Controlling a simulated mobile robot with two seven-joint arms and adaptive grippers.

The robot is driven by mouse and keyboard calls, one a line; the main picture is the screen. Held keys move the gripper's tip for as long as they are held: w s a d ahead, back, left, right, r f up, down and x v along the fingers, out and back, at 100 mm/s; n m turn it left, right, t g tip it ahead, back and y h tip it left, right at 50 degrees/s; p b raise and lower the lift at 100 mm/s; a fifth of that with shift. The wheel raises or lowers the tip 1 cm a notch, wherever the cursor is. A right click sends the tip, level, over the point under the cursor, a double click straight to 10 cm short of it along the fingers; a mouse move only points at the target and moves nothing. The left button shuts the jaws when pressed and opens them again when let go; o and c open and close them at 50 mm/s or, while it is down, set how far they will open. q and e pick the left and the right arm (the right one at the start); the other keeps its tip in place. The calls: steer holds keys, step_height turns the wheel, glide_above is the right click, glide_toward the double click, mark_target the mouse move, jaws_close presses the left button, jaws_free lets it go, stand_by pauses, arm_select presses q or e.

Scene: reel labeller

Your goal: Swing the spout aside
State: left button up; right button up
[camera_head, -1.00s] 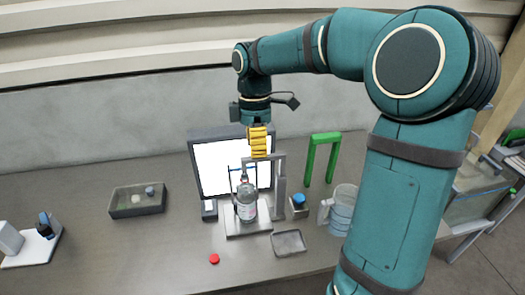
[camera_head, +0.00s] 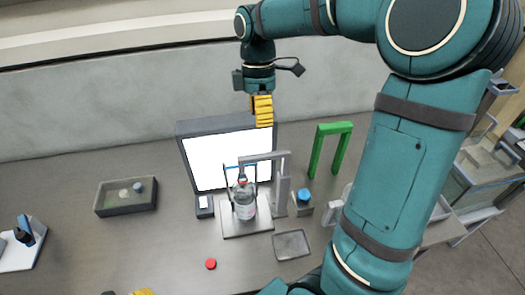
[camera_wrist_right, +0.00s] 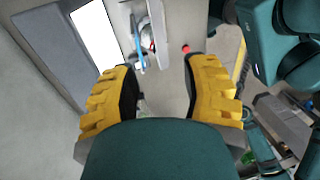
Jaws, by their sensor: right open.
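The grey spout (camera_head: 265,157) is a flat bar on top of an upright post (camera_head: 282,195). It reaches left over a clear bottle (camera_head: 244,202) with a red and white label, standing on a pale plate (camera_head: 233,231). My right gripper (camera_head: 262,122), with yellow fingers, hangs above the spout, apart from it. In the right wrist view its fingers (camera_wrist_right: 163,75) are spread with nothing between them, and the spout (camera_wrist_right: 159,30) shows beyond them. Of my left gripper only a bit of yellow (camera_head: 143,292) shows at the bottom edge; its fingers are cut off.
A lit white panel (camera_head: 205,160) stands behind the bottle. A green arch (camera_head: 316,155) and a blue-topped block (camera_head: 304,200) are to the right. A grey dish (camera_head: 291,245), a red cap (camera_head: 211,264) and a dark tray (camera_head: 125,208) lie on the counter. My right arm hides the right side.

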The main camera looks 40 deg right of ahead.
steer(key=f, duration=0.3)
steer(key=s+f, duration=0.1)
steer(key=f, duration=0.3)
steer(key=a+f, duration=0.1)
steer(key=f, duration=0.3)
steer(key=shift+s+b, duration=0.35)
steer(key=shift+s, duration=0.05)
jaws_close()
